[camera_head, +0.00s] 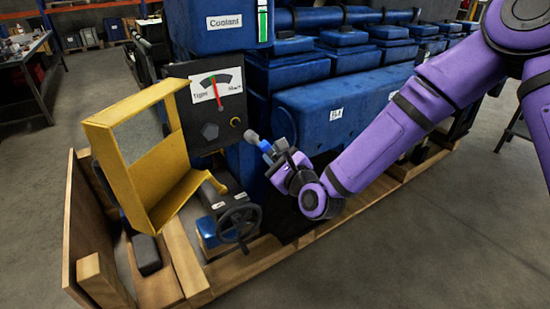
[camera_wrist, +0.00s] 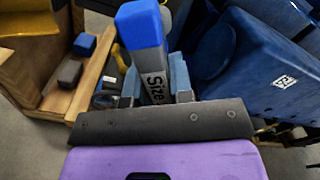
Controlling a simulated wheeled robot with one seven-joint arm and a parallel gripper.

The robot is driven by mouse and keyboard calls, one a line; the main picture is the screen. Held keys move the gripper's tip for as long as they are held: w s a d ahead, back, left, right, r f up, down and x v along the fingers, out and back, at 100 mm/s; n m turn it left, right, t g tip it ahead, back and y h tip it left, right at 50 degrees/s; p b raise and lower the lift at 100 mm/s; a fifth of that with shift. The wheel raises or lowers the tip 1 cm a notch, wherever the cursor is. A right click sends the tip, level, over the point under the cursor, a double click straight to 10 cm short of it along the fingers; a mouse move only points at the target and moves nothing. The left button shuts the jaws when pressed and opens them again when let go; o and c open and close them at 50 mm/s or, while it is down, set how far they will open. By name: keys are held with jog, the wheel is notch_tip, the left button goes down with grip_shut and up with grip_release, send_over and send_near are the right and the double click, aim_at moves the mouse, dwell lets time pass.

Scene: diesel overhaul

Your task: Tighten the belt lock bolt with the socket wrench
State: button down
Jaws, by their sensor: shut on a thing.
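My gripper (camera_head: 283,158) is shut on the socket wrench (camera_head: 265,147) in front of the blue engine. In the wrist view the wrench (camera_wrist: 142,40) shows a blue end and a grey side marked "Size", between my two fingers (camera_wrist: 157,99). In the head view its grey end points up and left toward the dark gauge panel, apart from it. The panel (camera_head: 176,72) bears a dark hexagonal bolt head (camera_head: 210,131) and a small yellow-ringed part (camera_head: 235,122). Which of these is the lock bolt carries no readable label. The gauge (camera_head: 216,85) has a red needle near its middle.
An open yellow guard (camera_head: 104,137) stands left of the panel. A black handwheel (camera_head: 240,222) sits below it. The blue engine (camera_head: 330,110) rests on a wooden pallet (camera_head: 250,262). A workbench (camera_head: 22,52) is far left; the floor at right is mostly clear.

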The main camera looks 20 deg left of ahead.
aim_at(254, 140)
jog(key=n, duration=0.4)
jog(key=shift+a+r, duration=0.1)
jog(key=shift+a, duration=0.15)
jog(key=n, duration=0.3)
jog(key=shift+w+a+n, duration=0.1)
jog(key=shift+w+n, duration=0.1)
jog(key=shift+n, duration=0.2)
jog(key=n, duration=0.6)
jog(key=shift+w+a+n, duration=0.3)
jog(key=shift+a+n, duration=0.05)
jog(key=shift+n, duration=0.05)
jog(key=n, duration=0.4)
jog(key=shift+w+a, duration=0.2)
jog(key=n, duration=0.3)
jog(key=shift+w+a, duration=0.1)
jog(key=shift+w, duration=0.1)
jog(key=n, duration=0.4)
jog(key=shift+w+a+n, duration=0.15)
jog(key=shift+a+n, duration=0.1)
jog(key=shift+n, duration=0.05)
jog(key=n, duration=0.3)
jog(key=shift+w+a, duration=0.15)
jog(key=shift+x, duration=1.65)
jog(key=shift+a+f+n, duration=0.1)
jog(key=shift+f+n, duration=0.1)
jog(key=shift+n, duration=0.1)
